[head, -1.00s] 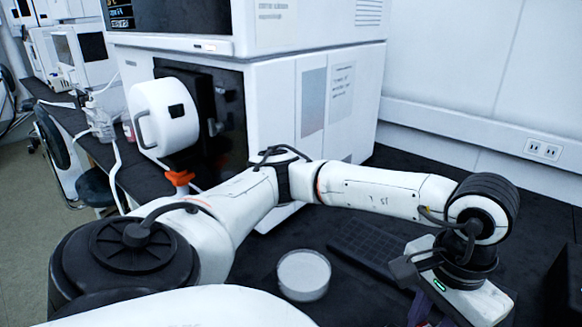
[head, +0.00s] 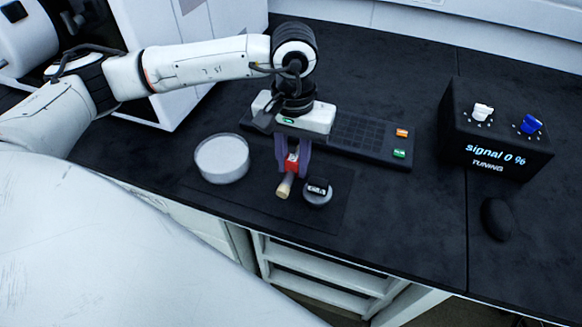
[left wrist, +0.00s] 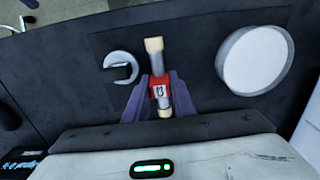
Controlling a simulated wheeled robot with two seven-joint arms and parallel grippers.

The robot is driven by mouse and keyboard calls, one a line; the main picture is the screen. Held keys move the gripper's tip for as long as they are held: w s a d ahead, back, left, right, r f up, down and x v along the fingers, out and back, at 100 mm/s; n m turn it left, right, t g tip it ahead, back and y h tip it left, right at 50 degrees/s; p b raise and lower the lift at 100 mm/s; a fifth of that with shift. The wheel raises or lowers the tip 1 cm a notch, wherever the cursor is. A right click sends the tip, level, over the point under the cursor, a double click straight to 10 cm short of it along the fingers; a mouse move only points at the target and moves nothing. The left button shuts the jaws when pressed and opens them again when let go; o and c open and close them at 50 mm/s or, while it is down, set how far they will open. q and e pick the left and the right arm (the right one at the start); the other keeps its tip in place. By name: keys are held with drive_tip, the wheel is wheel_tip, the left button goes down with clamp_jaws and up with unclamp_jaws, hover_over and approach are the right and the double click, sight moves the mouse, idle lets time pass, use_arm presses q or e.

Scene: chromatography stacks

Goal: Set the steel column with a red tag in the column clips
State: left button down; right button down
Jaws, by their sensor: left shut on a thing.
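The steel column (left wrist: 156,66) has cream end pieces and a red tag (left wrist: 159,88) around its middle. In the head view its red tag (head: 291,163) and one cream end (head: 285,187) show just above the dark mat. My left gripper (head: 292,158) has purple fingers and is shut across the column at the tag. In the left wrist view the gripper (left wrist: 159,90) grips it from both sides. I cannot tell whether the column touches the mat. No column clips can be made out. My right gripper is not in view.
A round white dish (head: 222,159) stands left of the gripper. A small round grey piece with a black part (head: 317,192) sits close to its right. Behind are a black keypad (head: 365,137) and a signal box (head: 495,135). A black mouse-like object (head: 497,219) lies right.

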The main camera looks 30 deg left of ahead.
sight(293, 173)
use_arm(q)
drive_tip(key=shift+f, duration=1.7)
drive_tip(key=shift+f, duration=0.25)
drive_tip(key=c, duration=1.8)
unclamp_jaws()
drive_tip(key=shift+r, duration=0.1)
drive_tip(key=shift+o, duration=0.2)
